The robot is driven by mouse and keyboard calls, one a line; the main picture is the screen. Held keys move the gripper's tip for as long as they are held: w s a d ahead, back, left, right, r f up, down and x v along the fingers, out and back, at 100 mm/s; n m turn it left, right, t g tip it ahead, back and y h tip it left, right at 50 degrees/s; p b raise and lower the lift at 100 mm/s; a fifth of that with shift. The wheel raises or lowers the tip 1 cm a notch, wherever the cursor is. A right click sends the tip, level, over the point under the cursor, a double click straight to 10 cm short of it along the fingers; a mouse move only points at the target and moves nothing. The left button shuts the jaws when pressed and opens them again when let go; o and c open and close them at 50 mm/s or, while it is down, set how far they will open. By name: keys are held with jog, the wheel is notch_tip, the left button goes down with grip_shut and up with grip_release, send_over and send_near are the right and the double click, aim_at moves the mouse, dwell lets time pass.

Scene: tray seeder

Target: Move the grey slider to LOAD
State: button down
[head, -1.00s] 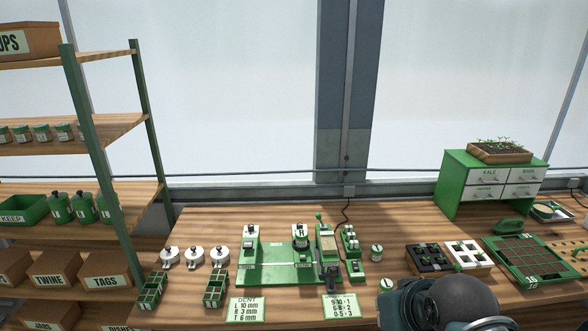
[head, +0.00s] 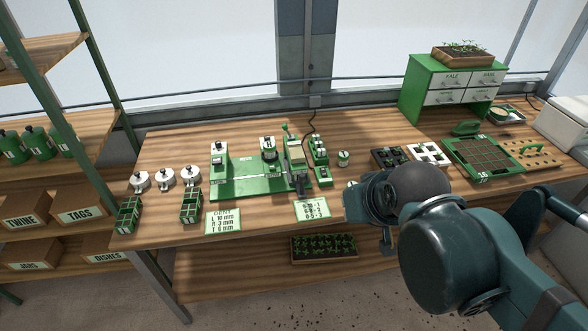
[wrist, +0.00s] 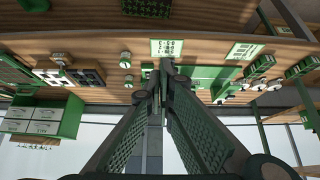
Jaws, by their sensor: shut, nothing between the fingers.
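The seeder stands on the bench in the head view, with a green base plate (head: 240,184) and upright stations at its left and right. A left station (head: 219,152) and a station with a dark round part (head: 269,152) rise from the plate. I cannot pick out the grey slider or read a LOAD mark with certainty at this size. My gripper (wrist: 164,68) is shut and empty in the wrist view. The seeder plate shows partly behind its fingers (wrist: 205,73). In the head view my arm is right of the seeder and the fingers cannot be made out.
Cards (head: 222,221) lie before the seeder. Black and white trays (head: 428,154), a green tray (head: 485,159) and a drawer cabinet (head: 450,88) stand right. Bare bench lies behind the seeder.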

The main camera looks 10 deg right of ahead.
jog(key=c, duration=3.1)
grip_release()
jog(key=shift+c, duration=0.2)
jog(key=o, duration=0.7)
jog(key=shift+o, duration=0.6)
jog(key=shift+w+a+r+p, duration=0.1)
jog(key=shift+w+r+p, duration=0.2)
jog(key=shift+w, duration=0.45)
jog(key=n+g+y+p, duration=0.3)
jog(key=n+g+p, duration=0.1)
jog(key=n+p, duration=0.5)
send_over(303, 175)
jog(key=s+d, duration=0.2)
notch_tip(303, 175, down, 11)
jog(key=shift+s+d+r, duration=0.15)
jog(key=shift+x, duration=3.85)
